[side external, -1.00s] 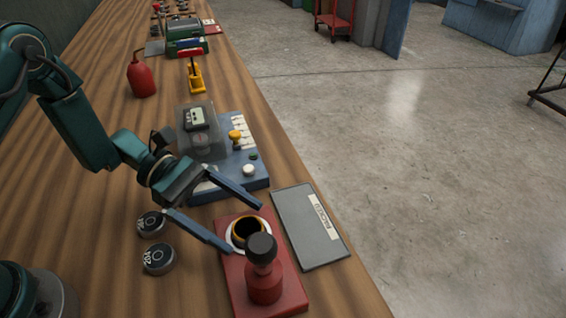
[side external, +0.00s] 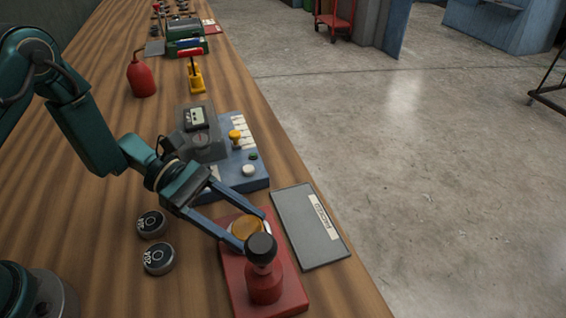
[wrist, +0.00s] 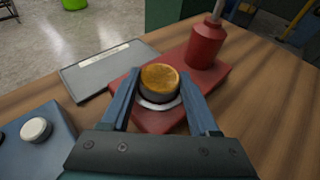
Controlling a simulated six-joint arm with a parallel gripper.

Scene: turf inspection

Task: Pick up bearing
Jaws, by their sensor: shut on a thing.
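The bearing (side external: 246,226), a short round piece with an amber-brown top, is over the white ring on the red base (side external: 284,290). In the wrist view the bearing (wrist: 160,78) shows dark sides and sits between my two blue fingers. The white ring (wrist: 160,104) shows just below it. My gripper (side external: 252,231) is shut on the bearing, one finger on each side. I cannot tell whether the bearing touches the ring or is slightly raised.
A red post with a black knob (side external: 261,248) stands close beside the bearing. A grey tray with a label (side external: 300,245) lies to the right. Two dark round pieces (side external: 152,223) (side external: 159,259) lie on the wood to the left. A blue tester (side external: 235,175) stands behind.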

